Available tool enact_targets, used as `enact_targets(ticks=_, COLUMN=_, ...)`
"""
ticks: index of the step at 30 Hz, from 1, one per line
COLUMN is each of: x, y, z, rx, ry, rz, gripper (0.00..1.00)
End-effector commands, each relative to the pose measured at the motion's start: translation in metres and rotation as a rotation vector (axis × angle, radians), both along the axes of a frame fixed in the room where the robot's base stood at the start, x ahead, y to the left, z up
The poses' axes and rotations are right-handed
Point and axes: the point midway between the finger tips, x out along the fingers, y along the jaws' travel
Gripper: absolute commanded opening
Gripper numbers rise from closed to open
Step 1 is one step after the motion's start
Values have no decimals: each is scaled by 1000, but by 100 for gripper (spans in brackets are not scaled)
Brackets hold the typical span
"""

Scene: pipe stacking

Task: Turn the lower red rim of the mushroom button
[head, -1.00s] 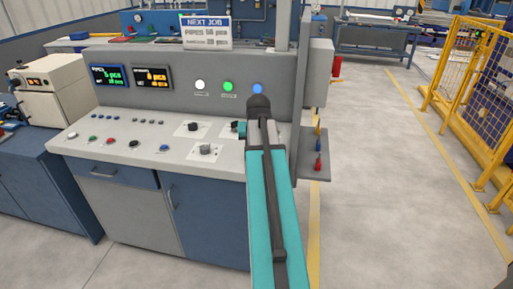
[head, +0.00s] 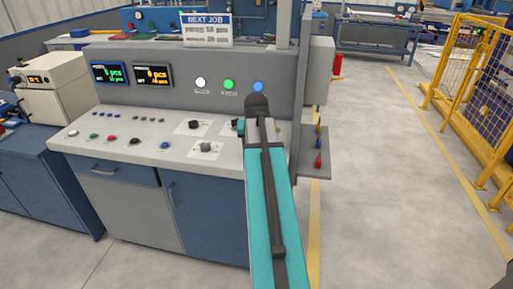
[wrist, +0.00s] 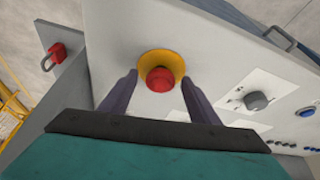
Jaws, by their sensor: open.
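The mushroom button (wrist: 160,79) shows in the wrist view as a red knob on a round yellow collar (wrist: 163,61), mounted on the light grey panel. A slightly darker red edge shows around the knob, but its lower rim is not clearly distinct. My gripper (wrist: 160,76) is open, with one dark finger on each side of the button. A gap shows between each finger and the red knob. In the head view my arm hides the button and the fingers.
A black rotary knob (wrist: 257,101) stands on a white plate to the right of the button. A red padlock-like part (wrist: 56,52) is on the left. In the head view, the console top (head: 110,133) carries several small buttons and knobs. Floor at right is open before a yellow fence (head: 462,100).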

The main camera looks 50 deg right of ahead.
Motion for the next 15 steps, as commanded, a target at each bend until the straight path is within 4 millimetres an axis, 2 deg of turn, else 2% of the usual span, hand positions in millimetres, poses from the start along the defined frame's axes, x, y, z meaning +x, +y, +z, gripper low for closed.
enact_targets(ticks=8, x=0, y=1, z=4, rx=-1, ry=-2, rz=0, gripper=56)
enact_targets(ticks=15, x=-5, y=6, z=19, rx=-2, ry=-3, rz=0, gripper=56)
